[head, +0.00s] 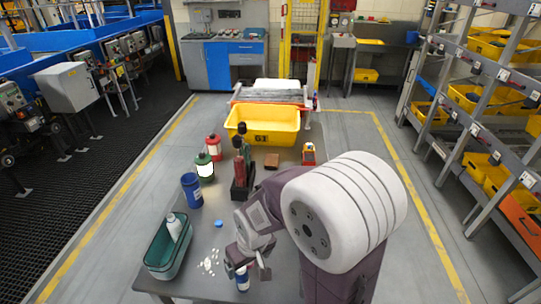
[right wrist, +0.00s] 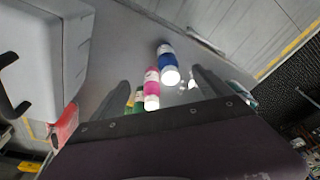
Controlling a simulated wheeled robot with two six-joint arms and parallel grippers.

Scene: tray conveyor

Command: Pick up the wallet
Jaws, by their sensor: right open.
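The wallet (head: 272,160) looks like a small flat brown piece lying on the grey table (head: 205,235), right of the dark bottle holder and in front of the yellow bin. I cannot make it out in the right wrist view. My right gripper (head: 249,268) is open near the table's front edge, well apart from the wallet. A blue-and-white can (head: 242,279) shows close by its fingers. In the right wrist view the open fingers (right wrist: 162,80) have a pink bottle (right wrist: 151,88) and a blue bottle (right wrist: 168,62) in sight between them. My left gripper is not in view.
A dark holder with bottles (head: 239,192) stands beside the wallet. A yellow bin (head: 285,125) is behind it, and a red-yellow item (head: 308,154) to its right.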

